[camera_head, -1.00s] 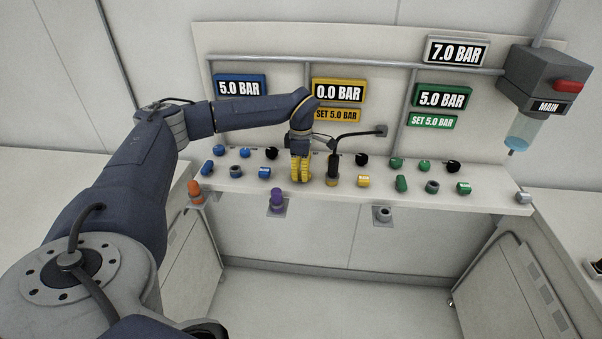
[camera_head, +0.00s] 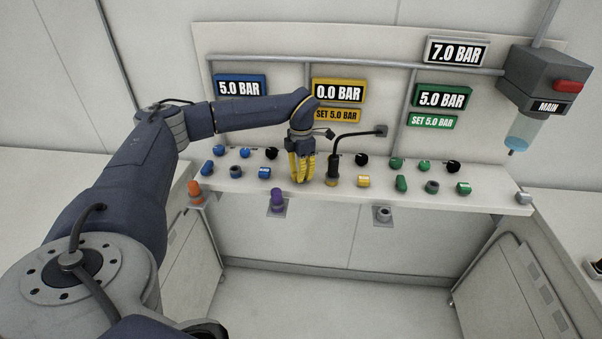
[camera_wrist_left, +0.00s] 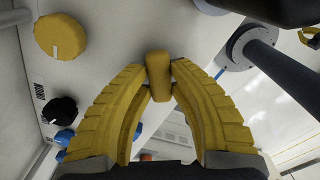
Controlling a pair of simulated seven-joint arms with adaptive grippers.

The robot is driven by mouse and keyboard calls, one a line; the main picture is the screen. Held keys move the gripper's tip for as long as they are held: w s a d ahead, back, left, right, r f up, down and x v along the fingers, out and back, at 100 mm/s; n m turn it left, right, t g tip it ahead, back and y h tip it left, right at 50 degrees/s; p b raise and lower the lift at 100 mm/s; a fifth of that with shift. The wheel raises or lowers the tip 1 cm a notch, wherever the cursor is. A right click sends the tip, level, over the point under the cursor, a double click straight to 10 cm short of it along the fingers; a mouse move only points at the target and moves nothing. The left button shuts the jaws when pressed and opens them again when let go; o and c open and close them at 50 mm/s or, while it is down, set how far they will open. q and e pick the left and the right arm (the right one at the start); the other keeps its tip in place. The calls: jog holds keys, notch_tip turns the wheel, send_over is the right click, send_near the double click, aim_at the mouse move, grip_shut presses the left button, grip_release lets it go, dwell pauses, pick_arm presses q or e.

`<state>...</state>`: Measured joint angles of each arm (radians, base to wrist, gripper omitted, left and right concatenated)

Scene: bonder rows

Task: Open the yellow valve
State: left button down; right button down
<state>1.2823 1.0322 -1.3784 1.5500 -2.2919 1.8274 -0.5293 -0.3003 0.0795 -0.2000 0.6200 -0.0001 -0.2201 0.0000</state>
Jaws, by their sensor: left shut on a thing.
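The yellow valve (camera_wrist_left: 158,72) shows in the left wrist view as an upright yellow handle between the fingertips. My left gripper (camera_wrist_left: 160,90) is shut on it, with a yellow finger on each side. In the head view my left gripper (camera_head: 302,180) points down at the bench, and its fingers hide the valve there. The yellow display (camera_head: 338,90) above reads 0.0 BAR, and the sign under it (camera_head: 336,115) reads SET 5.0 BAR. My right gripper is not in view.
A black upright plug with a cable (camera_head: 333,165) stands close right of the gripper. Blue knobs (camera_head: 235,171) are to the left, green ones (camera_head: 401,184) to the right. A yellow round knob (camera_wrist_left: 60,36) shows in the left wrist view. The bench front (camera_head: 330,202) is mostly clear.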

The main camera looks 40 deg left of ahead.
pick_arm(q)
jog(key=n, duration=1.1)
jog(key=shift+f, duration=0.1)
jog(key=shift+n, duration=0.4)
dwell(0.3)
jog(key=c, duration=1.2)
grip_release()
jog(key=shift+r, duration=0.2)
notch_tip(320, 180, up, 12)
jog(key=shift+f, duration=0.15)
